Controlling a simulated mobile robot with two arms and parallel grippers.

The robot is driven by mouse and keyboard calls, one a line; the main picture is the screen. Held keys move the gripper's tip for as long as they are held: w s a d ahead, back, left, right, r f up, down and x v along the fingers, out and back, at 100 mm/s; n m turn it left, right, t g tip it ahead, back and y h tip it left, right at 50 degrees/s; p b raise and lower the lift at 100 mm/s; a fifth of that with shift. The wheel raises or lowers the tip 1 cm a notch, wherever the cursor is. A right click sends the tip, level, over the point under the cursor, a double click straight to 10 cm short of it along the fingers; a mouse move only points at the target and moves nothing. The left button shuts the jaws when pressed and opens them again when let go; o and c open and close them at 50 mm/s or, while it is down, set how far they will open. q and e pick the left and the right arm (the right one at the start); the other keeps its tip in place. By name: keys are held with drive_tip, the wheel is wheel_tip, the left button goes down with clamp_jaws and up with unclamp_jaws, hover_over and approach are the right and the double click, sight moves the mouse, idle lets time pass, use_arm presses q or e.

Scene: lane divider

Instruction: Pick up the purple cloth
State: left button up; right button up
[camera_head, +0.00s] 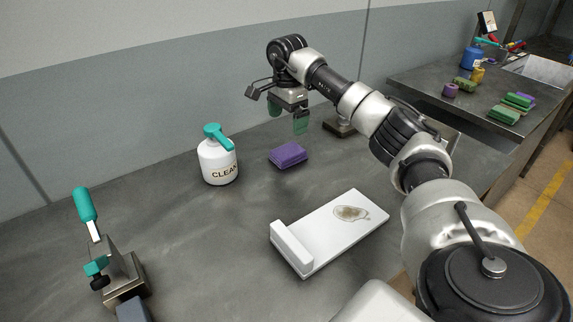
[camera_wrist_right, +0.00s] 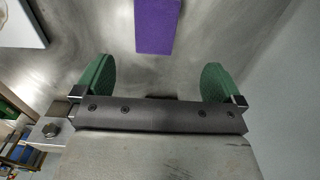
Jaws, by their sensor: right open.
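The purple cloth (camera_head: 288,154) lies folded in a flat block on the grey table, right of the white spray bottle in the head view. In the right wrist view the cloth (camera_wrist_right: 157,25) shows at the top edge, beyond and roughly between the fingertips. My right gripper (camera_head: 288,117) hangs above the table, behind the cloth. Its green fingers are spread wide with nothing between them, as the right wrist view (camera_wrist_right: 157,82) also shows. It does not touch the cloth. My left gripper is not seen.
A white bottle (camera_head: 218,162) marked CLEAN with a teal top stands left of the cloth. A white board (camera_head: 335,228) with a brown stain lies in front. A teal-handled clamp (camera_head: 110,262) stands at left. A second table (camera_head: 440,84) at right holds several coloured items.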

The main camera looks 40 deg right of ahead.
sight(288, 151)
drive_tip(key=f, duration=1)
drive_tip(key=shift+s+a+f, duration=0.1)
drive_tip(key=shift+s+f, duration=0.05)
drive_tip(key=shift+s, duration=0.2)
drive_tip(key=shift+c, duration=0.3)
drive_tip(key=c, duration=1)
